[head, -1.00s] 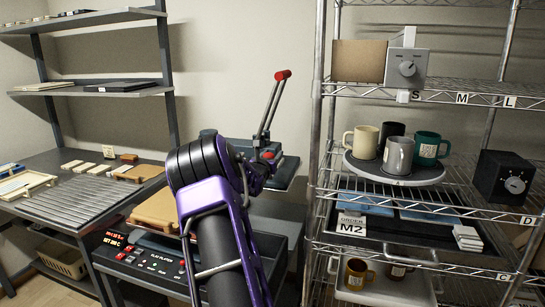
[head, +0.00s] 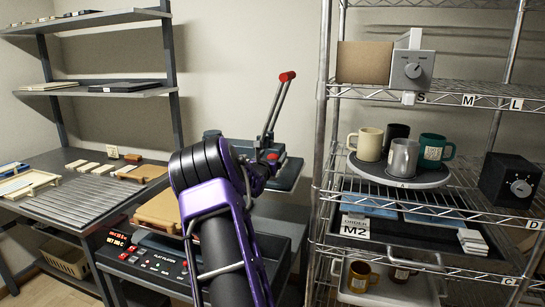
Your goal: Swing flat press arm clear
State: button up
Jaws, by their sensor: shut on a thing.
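The flat press stands in the middle of the head view, with its base and control panel (head: 150,262) low and a tan pad (head: 160,210) on the left of the base. Its press arm has a dark flat plate (head: 291,172) and a raised lever with a red grip (head: 287,76). The plate is at the back right, off to the side of the tan pad. My gripper (head: 262,170) is mostly hidden behind my purple and black arm. It is shut at the press arm, close to a red knob (head: 271,156); the exact contact is hidden.
A wire rack (head: 315,190) stands close on the right, with mugs on a round tray (head: 400,182) and a black box (head: 508,180) with a dial. A ribbed grey bench (head: 85,203) with tan blocks is on the left. Wall shelves (head: 120,92) hang above it.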

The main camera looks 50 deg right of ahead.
jog(key=shift+s, duration=0.1)
dwell(0.3)
jog(key=shift+s+a, duration=0.1)
jog(key=v, duration=1.7)
jog(key=shift+p, duration=0.35)
